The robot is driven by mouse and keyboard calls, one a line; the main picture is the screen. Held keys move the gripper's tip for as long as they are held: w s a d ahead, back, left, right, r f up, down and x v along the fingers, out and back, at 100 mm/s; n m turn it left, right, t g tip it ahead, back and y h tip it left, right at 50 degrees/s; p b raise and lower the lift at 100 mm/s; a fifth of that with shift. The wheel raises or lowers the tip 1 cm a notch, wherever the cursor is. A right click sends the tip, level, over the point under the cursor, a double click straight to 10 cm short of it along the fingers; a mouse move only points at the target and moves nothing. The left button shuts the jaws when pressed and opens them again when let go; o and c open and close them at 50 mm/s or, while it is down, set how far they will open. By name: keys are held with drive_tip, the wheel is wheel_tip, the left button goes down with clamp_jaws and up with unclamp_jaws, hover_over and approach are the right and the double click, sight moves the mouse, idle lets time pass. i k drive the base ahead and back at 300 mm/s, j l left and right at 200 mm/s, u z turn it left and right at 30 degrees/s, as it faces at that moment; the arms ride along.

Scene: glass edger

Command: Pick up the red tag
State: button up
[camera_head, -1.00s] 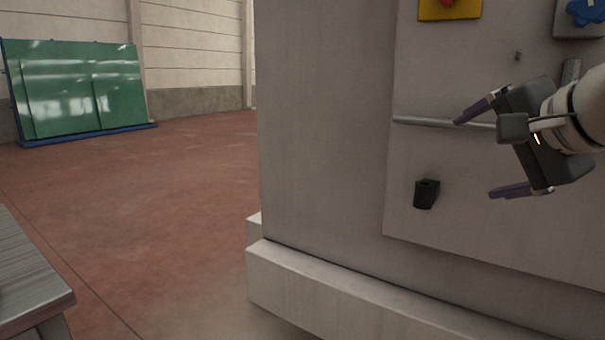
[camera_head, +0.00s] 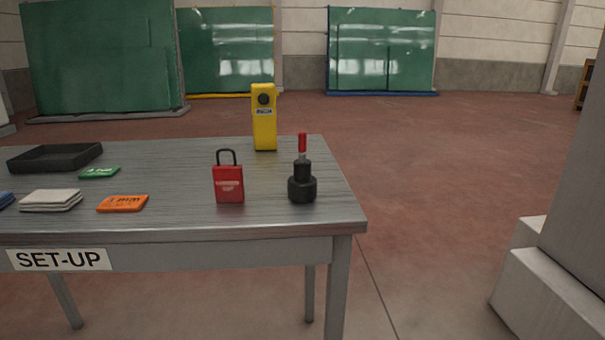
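I see no flat red tag for certain. A red padlock-like piece (camera_head: 228,184) with a dark loop on top and pale marking stands upright near the right end of the metal table (camera_head: 200,222). To its right, a black bottle-shaped holder (camera_head: 302,188) stands with a red upright tip (camera_head: 302,143). A flat orange tag (camera_head: 123,203) with dark writing lies left of the padlock-like piece. A flat green tag (camera_head: 99,172) lies farther back. My gripper is out of view.
A yellow device (camera_head: 264,118) stands at the table's back edge. A black tray (camera_head: 55,157) and folded white cloths (camera_head: 50,200) are at left. A SET-UP label (camera_head: 60,260) is on the front. Open floor (camera_head: 450,170) lies right, before a grey machine base (camera_head: 545,290).

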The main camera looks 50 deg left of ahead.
sight(228, 180)
drive_tip(key=u, duration=2.45)
drive_tip(key=j+z, duration=0.1)
drive_tip(key=i+j, duration=0.05)
